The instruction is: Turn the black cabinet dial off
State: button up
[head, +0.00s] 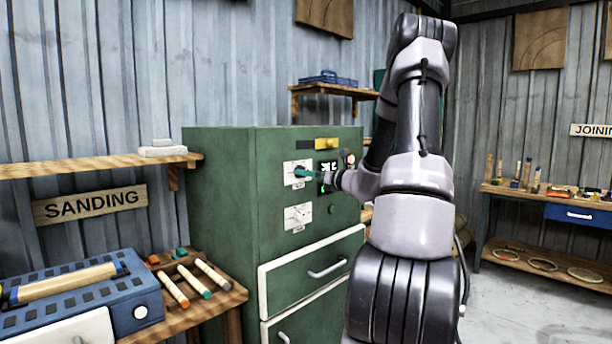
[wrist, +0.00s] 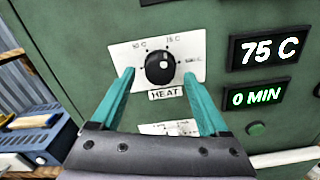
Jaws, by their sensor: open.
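The black cabinet dial (wrist: 159,68) sits on a white plate (wrist: 126,55) labelled HEAT, with temperature marks around it. A light pointer line shows on the knob, but its exact setting is hard to read. My gripper (wrist: 159,82) has teal fingers, open, one on each side of the dial and apart from it in the wrist view. In the head view my gripper (head: 304,172) is at the upper white plate (head: 291,180) on the green cabinet (head: 222,200), and its fingers partly cover the dial.
A display (wrist: 263,50) reads 75 C and another (wrist: 256,95) reads 0 MIN, with a green button (wrist: 257,129) below. A second white dial plate (head: 298,217) is under the first. Cabinet drawers (head: 310,272) are below. A blue machine (head: 80,295) stands at left.

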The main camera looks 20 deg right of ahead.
jog(key=shift+x, duration=0.85)
grip_shut()
jog(key=shift+n, duration=0.4)
jog(key=n, duration=2.3)
jog(key=shift+d, duration=0.15)
